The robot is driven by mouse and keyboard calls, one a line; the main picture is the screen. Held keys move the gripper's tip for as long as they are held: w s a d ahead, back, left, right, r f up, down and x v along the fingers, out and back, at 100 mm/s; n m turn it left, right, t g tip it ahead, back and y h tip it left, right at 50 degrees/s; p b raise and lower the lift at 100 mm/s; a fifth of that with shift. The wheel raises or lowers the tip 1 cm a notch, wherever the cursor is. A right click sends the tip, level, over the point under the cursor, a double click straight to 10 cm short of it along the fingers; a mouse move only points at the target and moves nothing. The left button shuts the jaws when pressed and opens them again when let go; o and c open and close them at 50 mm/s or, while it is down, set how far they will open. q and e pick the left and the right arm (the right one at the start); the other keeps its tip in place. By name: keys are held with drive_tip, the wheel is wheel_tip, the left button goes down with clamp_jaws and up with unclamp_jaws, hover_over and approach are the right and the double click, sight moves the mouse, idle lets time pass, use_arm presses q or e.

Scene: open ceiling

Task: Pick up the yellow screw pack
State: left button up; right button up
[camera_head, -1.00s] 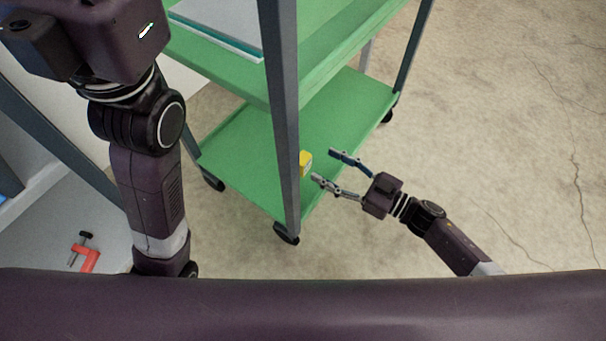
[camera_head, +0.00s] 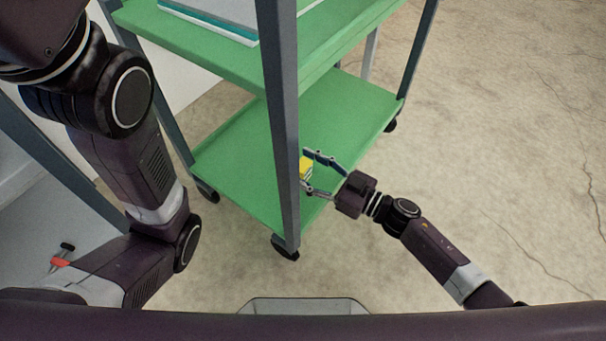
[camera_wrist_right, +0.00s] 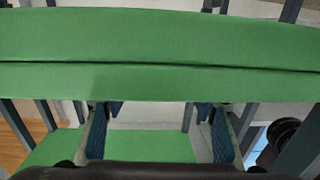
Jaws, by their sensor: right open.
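The yellow screw pack (camera_head: 304,167) is on the lower green shelf of the cart, partly hidden behind the cart's near grey post in the head view. My right gripper (camera_head: 311,171) reaches in from the right, open, with its fingers on either side of the pack. I cannot tell whether they touch it. The right wrist view shows the two blue-padded fingers (camera_wrist_right: 159,132) spread apart; the pack cannot be made out there. My left arm shows at the left of the head view, but its gripper is out of frame.
The cart's upper green shelf (camera_head: 215,42) carries a pale flat stack (camera_head: 215,18). The grey post (camera_head: 283,130) stands close to my right gripper. A red clamp-like item (camera_head: 61,261) lies at the lower left. Open floor (camera_head: 500,150) lies to the right.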

drive_tip(key=shift+c, duration=0.3)
drive_tip(key=c, duration=1.2)
drive_tip(key=shift+c, duration=0.3)
drive_tip(key=shift+r, duration=0.2)
